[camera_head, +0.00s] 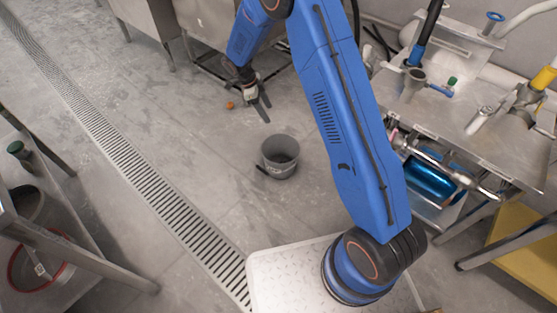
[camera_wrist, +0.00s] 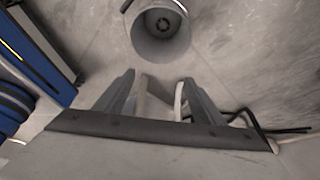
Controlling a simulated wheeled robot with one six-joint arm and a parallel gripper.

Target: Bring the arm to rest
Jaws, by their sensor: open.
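My blue arm reaches up and across the head view, bent at the elbow, and ends in my gripper (camera_head: 262,101), which hangs over the floor. The gripper's dark fingers are apart with nothing between them. In the wrist view, my gripper (camera_wrist: 158,82) also shows its two fingers spread and empty. A grey bucket (camera_head: 280,160) stands upright on the floor below and in front of the gripper, apart from it. A round grey container, seemingly this bucket (camera_wrist: 160,48), shows beyond the fingertips in the wrist view.
A small orange object (camera_head: 230,105) lies on the floor near the gripper. A metal table (camera_head: 470,100) with pipes and valves stands at the right, a blue cylinder (camera_head: 430,182) below its top. A shelf frame (camera_head: 85,262) is at the left. A floor grate (camera_head: 130,165) crosses open floor.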

